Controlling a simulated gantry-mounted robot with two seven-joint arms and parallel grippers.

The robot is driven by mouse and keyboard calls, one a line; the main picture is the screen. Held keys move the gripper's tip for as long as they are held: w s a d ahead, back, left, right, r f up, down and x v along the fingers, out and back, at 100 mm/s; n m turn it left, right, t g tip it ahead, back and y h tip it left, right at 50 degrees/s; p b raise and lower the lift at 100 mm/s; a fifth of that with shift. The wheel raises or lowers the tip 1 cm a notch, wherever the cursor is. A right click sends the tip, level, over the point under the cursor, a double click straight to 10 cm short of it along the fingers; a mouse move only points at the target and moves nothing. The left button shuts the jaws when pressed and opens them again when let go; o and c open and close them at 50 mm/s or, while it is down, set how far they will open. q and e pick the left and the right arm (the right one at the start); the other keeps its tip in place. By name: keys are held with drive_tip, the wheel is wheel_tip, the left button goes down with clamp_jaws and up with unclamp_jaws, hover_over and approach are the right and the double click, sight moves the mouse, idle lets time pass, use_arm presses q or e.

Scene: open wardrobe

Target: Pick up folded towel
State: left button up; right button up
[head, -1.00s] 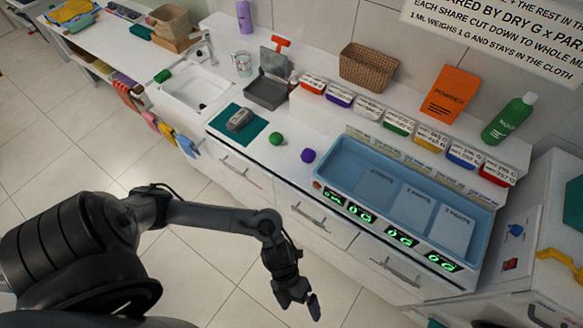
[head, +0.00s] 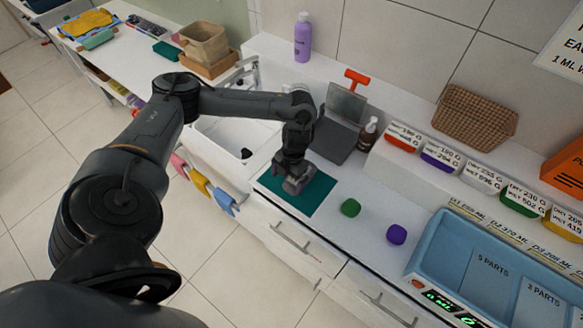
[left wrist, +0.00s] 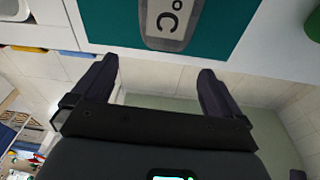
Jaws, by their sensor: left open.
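My left gripper (head: 296,176) is over the teal mat (head: 319,190) on the counter, just right of the sink. It is open, with two dark fingers apart and nothing between them in the left wrist view (left wrist: 152,82). A grey device marked °C (left wrist: 166,22) lies on the mat there, beyond the fingertips; the gripper largely hides it in the head view. Which item is the folded towel is unclear. A yellow cloth (head: 88,23) lies on the far left table. Pink (head: 179,166), yellow (head: 201,184) and blue (head: 224,202) cloths hang at the counter front. My right gripper is out of view.
A green lump (head: 350,208) and a purple lump (head: 396,234) sit right of the mat. A grey scale-like stand (head: 338,128), a brown bottle (head: 368,135) and a purple bottle (head: 303,38) stand behind. A blue tray (head: 440,250) is at right.

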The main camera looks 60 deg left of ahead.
use_arm(q)
drive_tip(key=shift+w+a+r+t+b, duration=0.15)
drive_tip(key=shift+w+a+r, duration=0.1)
drive_tip(key=shift+w+a, duration=0.25)
drive_tip(key=shift+w+a+r+t+b, duration=0.15)
drive_tip(key=shift+w+a+r, duration=0.05)
drive_tip(key=shift+w+a, duration=0.25)
drive_tip(key=shift+n+t, duration=0.3)
drive_tip(key=shift+t, duration=0.3)
drive_tip(key=w, duration=0.1)
drive_tip(key=w+r+b, duration=0.1)
drive_tip(key=w+r, duration=0.1)
drive_tip(key=shift+w+a+r+b, duration=0.1)
drive_tip(key=shift+w+a+b, duration=0.1)
drive_tip(key=shift+a+b, duration=0.15)
drive_tip(key=f+b, duration=0.2)
drive_tip(key=f, duration=0.1)
drive_tip(key=shift+w+f, duration=0.2)
drive_tip(key=shift+f, duration=0.05)
drive_tip(key=shift+w+a+f, duration=0.1)
drive_tip(key=shift+a+f, duration=0.05)
drive_tip(key=shift+f, duration=0.85)
drive_tip(key=shift+f+b, duration=0.35)
drive_tip(key=shift+f, duration=1.85)
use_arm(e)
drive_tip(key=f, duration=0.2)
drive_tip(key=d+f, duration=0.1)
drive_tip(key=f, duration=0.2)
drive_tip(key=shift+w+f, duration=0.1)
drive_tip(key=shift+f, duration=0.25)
